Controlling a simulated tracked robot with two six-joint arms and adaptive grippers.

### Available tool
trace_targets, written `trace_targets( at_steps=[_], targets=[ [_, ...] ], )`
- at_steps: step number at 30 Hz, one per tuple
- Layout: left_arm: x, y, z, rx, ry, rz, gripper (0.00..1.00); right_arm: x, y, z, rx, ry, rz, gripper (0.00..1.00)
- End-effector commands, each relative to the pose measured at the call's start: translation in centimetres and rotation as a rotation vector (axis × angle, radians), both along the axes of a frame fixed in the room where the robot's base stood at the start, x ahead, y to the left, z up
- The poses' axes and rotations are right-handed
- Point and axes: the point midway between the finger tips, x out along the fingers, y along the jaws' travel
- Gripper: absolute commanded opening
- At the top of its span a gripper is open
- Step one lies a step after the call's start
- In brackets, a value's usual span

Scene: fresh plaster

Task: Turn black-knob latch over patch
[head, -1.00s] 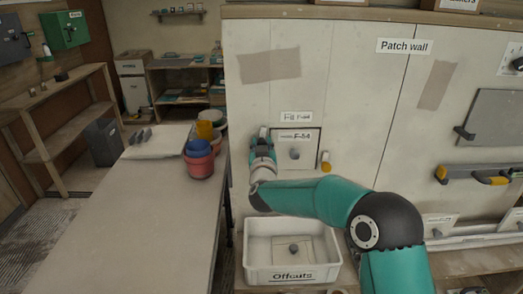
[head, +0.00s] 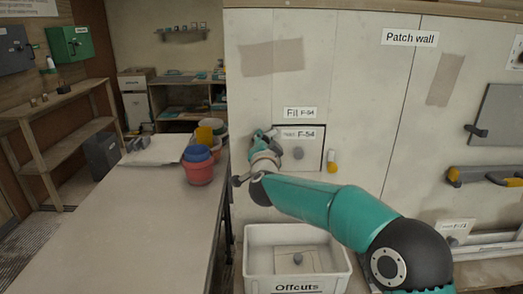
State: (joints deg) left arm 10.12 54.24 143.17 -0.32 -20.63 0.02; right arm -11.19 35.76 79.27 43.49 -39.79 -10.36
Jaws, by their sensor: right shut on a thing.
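The patch (head: 309,155), a pale square panel labelled F-54 with a grey knob, sits in the wall opening under the "Fill F-54" label. A yellow-knob latch (head: 332,161) stands at its right edge. My right gripper (head: 269,136) is at the patch's left edge, tilted toward it. It is shut on the black-knob latch, which its jaws and wrist mostly hide. How far that latch overlaps the patch cannot be told. My left gripper is not in view.
Below my right arm, the white Offcuts bin (head: 297,287) holds a pale piece with a grey knob. At left is a long table (head: 140,225) with stacked coloured pots (head: 199,172) near its wall end. A trowel-like yellow-and-grey tool (head: 486,176) hangs at right.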

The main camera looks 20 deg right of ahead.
Motion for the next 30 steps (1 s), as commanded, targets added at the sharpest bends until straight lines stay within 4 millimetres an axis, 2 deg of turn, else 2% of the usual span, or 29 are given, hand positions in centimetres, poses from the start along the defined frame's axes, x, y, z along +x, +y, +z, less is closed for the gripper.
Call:
trace_targets(
  at_steps=[3, 15, 30],
  targets=[
    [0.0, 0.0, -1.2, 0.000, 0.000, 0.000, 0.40, 0.0, 0.1, -0.4, 0.105, -0.030, 0.001, 0.00],
    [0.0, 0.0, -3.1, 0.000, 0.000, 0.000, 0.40, 0.0, -0.1, -0.3, 0.384, -0.108, -0.002, 0.00],
    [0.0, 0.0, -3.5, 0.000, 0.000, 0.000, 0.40, 0.0, -0.2, -0.2, 0.476, -0.133, -0.005, 0.00]
  ],
)
